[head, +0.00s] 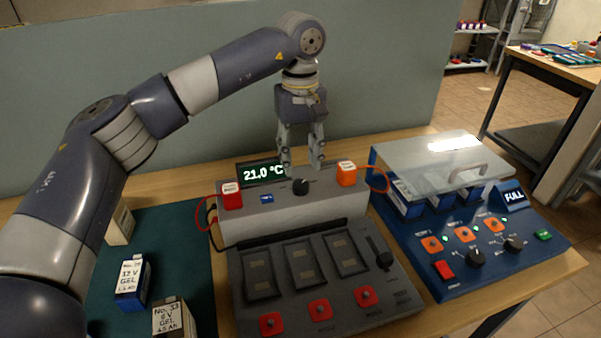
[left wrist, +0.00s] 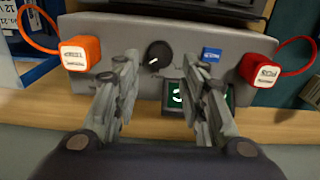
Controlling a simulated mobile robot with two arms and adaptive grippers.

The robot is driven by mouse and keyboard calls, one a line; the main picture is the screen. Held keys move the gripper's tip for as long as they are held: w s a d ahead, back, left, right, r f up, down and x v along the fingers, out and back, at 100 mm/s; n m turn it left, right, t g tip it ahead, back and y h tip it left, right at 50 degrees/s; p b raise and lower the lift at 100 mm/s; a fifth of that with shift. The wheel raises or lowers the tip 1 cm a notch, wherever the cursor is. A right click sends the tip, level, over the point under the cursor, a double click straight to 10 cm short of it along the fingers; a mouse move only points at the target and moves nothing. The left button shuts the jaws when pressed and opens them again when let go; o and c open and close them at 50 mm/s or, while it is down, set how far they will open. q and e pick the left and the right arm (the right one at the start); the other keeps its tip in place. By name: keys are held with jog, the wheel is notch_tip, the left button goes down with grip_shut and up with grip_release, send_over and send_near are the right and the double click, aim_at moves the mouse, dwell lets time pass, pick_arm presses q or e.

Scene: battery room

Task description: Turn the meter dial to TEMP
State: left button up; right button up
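The meter is a grey box (head: 272,207) with a green digital display (head: 263,173) reading 21.0 °C. Its black dial (head: 301,187) sits on the top face between a red plug (head: 232,195) and an orange plug (head: 346,173). In the left wrist view the dial (left wrist: 158,54) shows a white pointer mark. My left gripper (head: 302,168) points down just above and behind the dial. Its fingers are apart, with nothing between them. In the left wrist view the gripper (left wrist: 160,92) is open, and the dial lies beyond the fingertips. The dial's labels are not readable. My right gripper is not in view.
A grey panel (head: 393,310) with three bays and red buttons stands in front of the meter. A blue charger (head: 455,285) with a raised clear lid stands at right. Batteries (head: 131,283) stand on a green mat (head: 188,250) at left. A grey partition (head: 385,75) rises behind.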

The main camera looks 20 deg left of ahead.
aim_at(301, 184)
pick_arm(q)
notch_tip(301, 184, up, 6)
jog(key=shift+f, duration=0.1)
dwell(0.5)
